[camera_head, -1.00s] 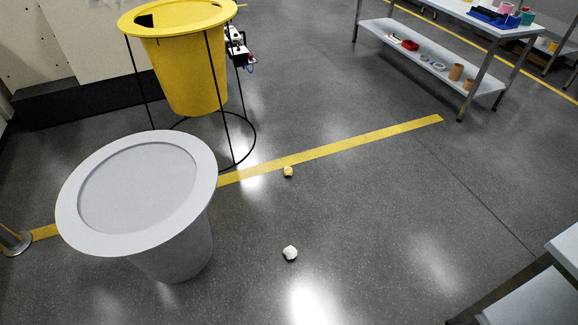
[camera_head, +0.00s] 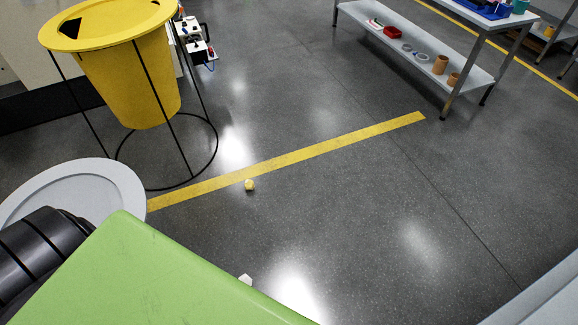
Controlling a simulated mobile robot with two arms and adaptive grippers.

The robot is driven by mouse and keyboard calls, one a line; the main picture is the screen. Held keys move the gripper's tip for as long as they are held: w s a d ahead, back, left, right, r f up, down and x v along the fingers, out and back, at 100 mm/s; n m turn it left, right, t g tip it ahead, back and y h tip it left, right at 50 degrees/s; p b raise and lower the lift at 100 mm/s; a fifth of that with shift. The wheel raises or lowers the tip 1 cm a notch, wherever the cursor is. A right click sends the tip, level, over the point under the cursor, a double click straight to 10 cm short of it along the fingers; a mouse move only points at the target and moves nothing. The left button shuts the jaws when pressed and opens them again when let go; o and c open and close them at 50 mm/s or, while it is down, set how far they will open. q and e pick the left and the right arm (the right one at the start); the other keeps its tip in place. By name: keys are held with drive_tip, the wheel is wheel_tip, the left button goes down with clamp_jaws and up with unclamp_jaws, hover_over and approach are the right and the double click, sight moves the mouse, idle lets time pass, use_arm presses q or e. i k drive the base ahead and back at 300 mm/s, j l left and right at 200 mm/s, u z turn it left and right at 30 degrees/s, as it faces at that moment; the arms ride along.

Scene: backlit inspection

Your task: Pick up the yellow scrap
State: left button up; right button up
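The yellow scrap (camera_head: 249,185) is a small crumpled lump on the grey floor in the head view. It lies just on the near side of the yellow floor line, close to it. A white scrap (camera_head: 246,280) lies nearer to me, partly hidden behind a green panel at the bottom left. Neither of my grippers can be made out in the view, and nothing touches the yellow scrap.
A yellow bin (camera_head: 130,80) in a black wire stand is at the upper left. A grey-white round bin (camera_head: 75,190) is at the left, partly covered. A metal shelf table (camera_head: 410,60) stands at the upper right. The floor right of the scrap is clear.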

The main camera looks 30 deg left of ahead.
sight(248, 184)
drive_tip(key=i+l+u, duration=0.15)
drive_tip(key=i, duration=0.55)
drive_tip(key=i+l+u, duration=0.1)
drive_tip(key=i, duration=0.6)
